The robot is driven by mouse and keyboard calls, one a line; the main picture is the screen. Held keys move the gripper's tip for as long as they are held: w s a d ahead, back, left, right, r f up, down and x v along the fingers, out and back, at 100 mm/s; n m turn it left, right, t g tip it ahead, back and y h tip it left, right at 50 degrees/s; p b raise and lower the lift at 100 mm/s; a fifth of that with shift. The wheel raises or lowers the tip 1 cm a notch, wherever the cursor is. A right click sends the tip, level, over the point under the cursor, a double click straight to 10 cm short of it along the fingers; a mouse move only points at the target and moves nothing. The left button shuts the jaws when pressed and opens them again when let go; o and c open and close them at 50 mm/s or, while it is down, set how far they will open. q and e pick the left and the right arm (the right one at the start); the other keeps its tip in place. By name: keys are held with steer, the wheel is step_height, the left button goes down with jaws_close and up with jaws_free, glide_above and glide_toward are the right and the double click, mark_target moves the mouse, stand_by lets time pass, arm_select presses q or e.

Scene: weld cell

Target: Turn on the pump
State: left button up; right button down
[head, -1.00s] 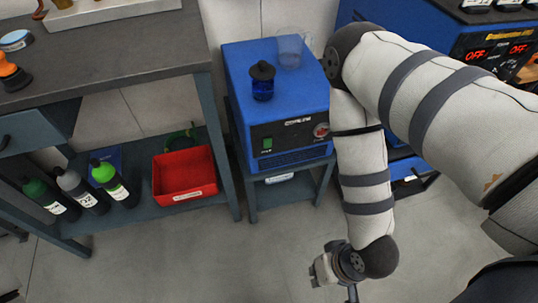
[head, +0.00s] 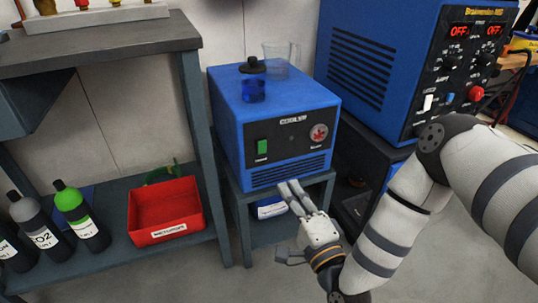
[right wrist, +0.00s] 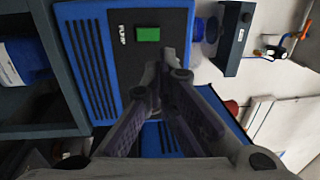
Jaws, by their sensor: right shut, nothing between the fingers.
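The pump is a blue box (head: 240,165) on a small grey stand. In the right wrist view the front panel appears turned sideways, with the green switch (right wrist: 148,34) beyond the fingertips (right wrist: 165,72). The gripper hides part of the panel there. My left gripper is out of view.
A blue jar with a black lid (head: 253,88) and a clear jug (head: 280,60) stand on top of the box. A red bin (head: 165,211) and bottles (head: 80,216) sit on the left bench's lower shelf. A larger blue welder (head: 405,75) stands at the right.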

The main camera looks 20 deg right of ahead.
steer(key=b, duration=0.3)
glide_toward(261, 139)
steer(key=w, duration=0.4)
steer(key=shift+w+r, duration=0.1)
steer(key=shift+w, duration=0.2)
steer(key=shift+w+a+r+b, duration=0.1)
steer(key=shift+w+b, duration=0.2)
steer(key=shift+w, duration=0.25)
steer(key=shift+r, duration=0.1)
steer(key=shift+w, duration=0.1)
steer(key=shift+w+r, duration=0.25)
steer(key=shift+w, duration=0.1)
steer(key=shift+f, duration=0.1)
